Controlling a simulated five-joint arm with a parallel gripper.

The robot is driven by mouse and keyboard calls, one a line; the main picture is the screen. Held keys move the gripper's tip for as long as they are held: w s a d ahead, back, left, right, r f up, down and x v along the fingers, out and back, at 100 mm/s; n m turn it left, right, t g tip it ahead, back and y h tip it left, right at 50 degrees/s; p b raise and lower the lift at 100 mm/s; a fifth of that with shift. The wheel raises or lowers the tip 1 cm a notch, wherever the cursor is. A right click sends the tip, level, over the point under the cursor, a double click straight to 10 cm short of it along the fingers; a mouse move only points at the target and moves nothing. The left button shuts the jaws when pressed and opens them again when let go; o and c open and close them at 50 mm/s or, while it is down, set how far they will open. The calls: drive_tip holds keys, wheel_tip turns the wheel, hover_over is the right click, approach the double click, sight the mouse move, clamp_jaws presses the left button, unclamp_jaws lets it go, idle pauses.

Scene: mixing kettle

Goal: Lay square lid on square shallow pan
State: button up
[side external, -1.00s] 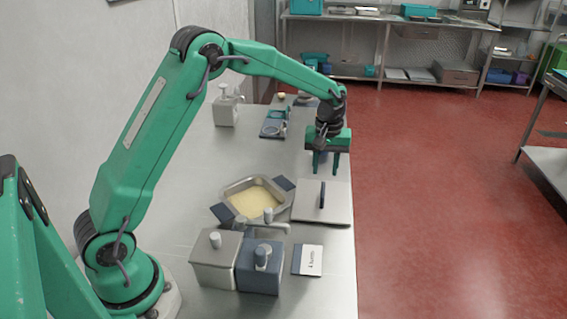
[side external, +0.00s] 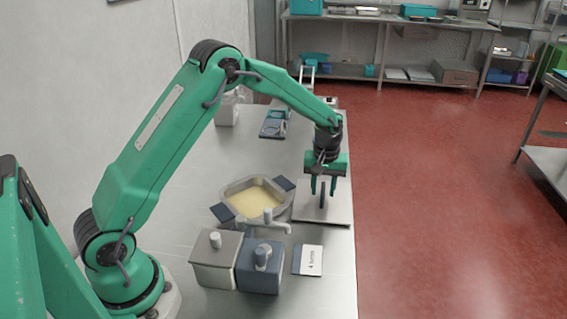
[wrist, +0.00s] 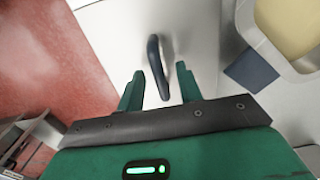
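The square lid (side external: 334,214) lies flat on the steel table at its right edge, with a dark upright handle (side external: 322,200). The square shallow pan (side external: 231,190) stands just left of the lid. It holds a pale yellow content and has dark blue side handles. My gripper (side external: 323,190) is over the lid, pointing down, with its fingers apart at the upper part of the handle. In the wrist view the lid's handle (wrist: 156,66) shows between and beyond the two open fingertips (wrist: 160,82). Whether a finger touches the handle cannot be told.
A grey canister (side external: 215,262) and a blue canister (side external: 259,270) stand in front of the pan, with a small tap-like spout (side external: 270,224) behind them. A label card (side external: 307,260) lies to their right. A white dispenser (side external: 227,112) stands farther back.

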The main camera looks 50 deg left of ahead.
sight(323, 188)
clamp_jaws()
drive_tip(key=shift+r, duration=0.1)
drive_tip(key=shift+r, duration=2.45)
